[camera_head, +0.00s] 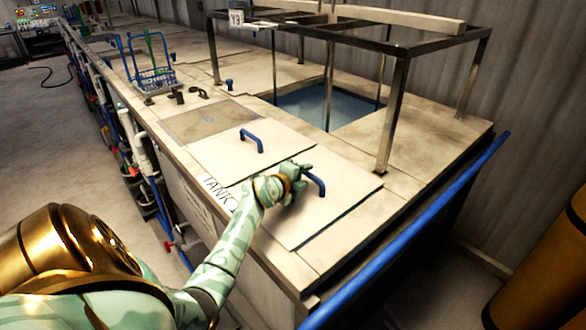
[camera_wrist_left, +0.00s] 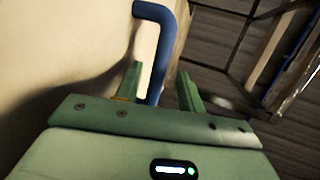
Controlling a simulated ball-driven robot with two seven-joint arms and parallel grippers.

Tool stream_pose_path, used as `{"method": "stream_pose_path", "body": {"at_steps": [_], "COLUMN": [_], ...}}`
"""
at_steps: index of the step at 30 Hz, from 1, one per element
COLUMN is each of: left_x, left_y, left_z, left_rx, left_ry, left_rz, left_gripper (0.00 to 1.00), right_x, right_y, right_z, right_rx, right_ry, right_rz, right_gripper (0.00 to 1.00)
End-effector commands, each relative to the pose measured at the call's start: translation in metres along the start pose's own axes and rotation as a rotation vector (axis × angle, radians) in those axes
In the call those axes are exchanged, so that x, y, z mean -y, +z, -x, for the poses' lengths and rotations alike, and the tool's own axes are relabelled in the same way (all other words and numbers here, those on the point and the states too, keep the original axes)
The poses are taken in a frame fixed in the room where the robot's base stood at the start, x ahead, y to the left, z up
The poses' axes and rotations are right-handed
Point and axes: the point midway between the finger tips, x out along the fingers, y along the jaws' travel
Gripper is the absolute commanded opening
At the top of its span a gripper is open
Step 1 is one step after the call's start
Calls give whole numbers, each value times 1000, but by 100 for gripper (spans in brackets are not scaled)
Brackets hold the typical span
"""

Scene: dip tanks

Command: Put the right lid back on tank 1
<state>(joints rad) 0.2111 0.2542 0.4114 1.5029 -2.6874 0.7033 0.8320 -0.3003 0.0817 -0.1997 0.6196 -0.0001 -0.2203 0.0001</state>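A flat pale lid with a blue handle (camera_head: 316,184) lies at the right front of the tank top, beside the "TANK 1" label (camera_head: 219,195). A second pale lid (camera_head: 225,157) with a blue handle lies to its left. An open basin of bluish liquid (camera_head: 318,104) shows behind them. My left gripper (camera_head: 304,176) is at the right lid's handle. In the left wrist view its fingers (camera_wrist_left: 162,88) are apart, with the blue handle (camera_wrist_left: 154,50) between them and visible gaps around it. My right gripper is not in view.
A dark metal frame (camera_head: 395,110) stands over the basin, with a leg close behind the right lid. A blue rail (camera_head: 420,225) runs along the near right edge. A blue rack (camera_head: 153,80) stands farther along. A yellow cylinder (camera_head: 550,260) is at right.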

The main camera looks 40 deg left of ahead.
Motion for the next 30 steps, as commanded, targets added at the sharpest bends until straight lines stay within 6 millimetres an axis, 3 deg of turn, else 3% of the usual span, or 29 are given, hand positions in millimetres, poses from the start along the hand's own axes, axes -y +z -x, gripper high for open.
{"method": "stream_pose_path", "body": {"at_steps": [6, 12, 30], "left_x": [2, 1, 0], "left_y": [0, 0, 0], "left_z": [54, 86, 93], "left_rx": [0, 0, 0], "left_ry": [0, 0, 0], "left_rz": [0, 0, 0], "left_gripper": [39, 39, 39], "right_x": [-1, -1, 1], "right_y": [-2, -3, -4], "right_z": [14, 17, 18], "right_rx": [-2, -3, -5], "right_ry": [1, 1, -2], "right_rz": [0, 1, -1], "right_gripper": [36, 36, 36]}}
